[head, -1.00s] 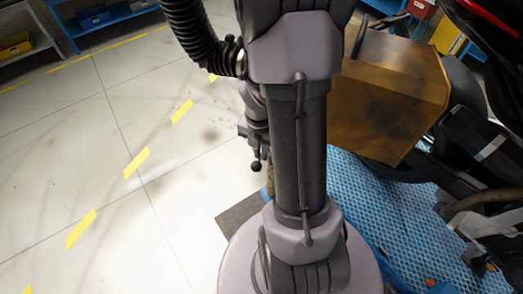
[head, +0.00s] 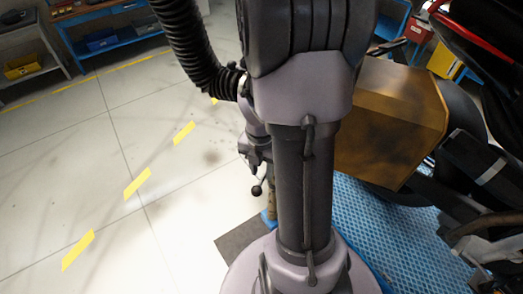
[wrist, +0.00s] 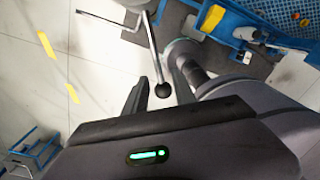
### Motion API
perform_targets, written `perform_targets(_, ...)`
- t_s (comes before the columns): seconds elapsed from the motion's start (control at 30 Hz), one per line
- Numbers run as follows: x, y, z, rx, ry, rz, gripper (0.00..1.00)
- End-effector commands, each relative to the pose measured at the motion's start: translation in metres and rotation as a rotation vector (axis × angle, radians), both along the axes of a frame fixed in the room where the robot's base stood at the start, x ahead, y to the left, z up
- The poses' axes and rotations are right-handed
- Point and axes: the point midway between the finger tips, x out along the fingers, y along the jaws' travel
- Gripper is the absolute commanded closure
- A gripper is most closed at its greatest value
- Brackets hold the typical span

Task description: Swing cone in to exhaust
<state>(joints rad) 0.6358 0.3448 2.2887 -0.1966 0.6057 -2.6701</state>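In the wrist view, a thin metal lever with a black ball knob (wrist: 162,90) hangs down between the two fingers of my gripper (wrist: 158,92). The fingers are apart, and a gap shows on both sides of the knob. A small ball knob also shows in the head view (head: 257,190), below my wrist parts. I cannot make out the cone or the exhaust opening for certain. Part of the motorcycle (head: 480,165) shows at the right edge of the head view. My arm hides the middle of that view.
A dark plate (head: 240,240) lies on the floor. Open pale floor with yellow dashes (head: 138,183) is at left; shelves (head: 110,28) stand at the back.

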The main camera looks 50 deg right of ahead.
Motion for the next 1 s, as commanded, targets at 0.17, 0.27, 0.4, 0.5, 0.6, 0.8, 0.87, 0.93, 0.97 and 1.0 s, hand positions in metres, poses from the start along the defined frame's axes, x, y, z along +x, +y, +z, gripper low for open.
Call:
perform_targets(0.17,0.002,-0.001,0.052,-0.003,-0.005,0.0,0.68)
perform_targets(0.27,0.003,-0.001,0.081,-0.004,-0.005,0.0,0.68)
perform_targets(0.4,0.003,0.0,0.116,-0.003,-0.004,-0.001,0.68)
perform_targets(0.5,0.003,0.0,0.132,-0.002,-0.003,0.0,0.68)
perform_targets(0.6,0.004,0.0,0.142,-0.001,-0.003,0.0,0.68)
perform_targets(0.8,0.003,0.001,0.144,0.0,-0.001,0.0,0.68)
perform_targets(0.87,0.003,0.001,0.144,0.0,-0.001,0.0,0.68)
perform_targets(0.93,0.003,0.001,0.144,0.0,-0.001,0.0,0.68)
perform_targets(0.97,0.003,0.001,0.143,0.0,-0.001,0.0,0.68)
perform_targets(1.0,0.003,0.001,0.143,0.0,-0.001,0.0,0.68)
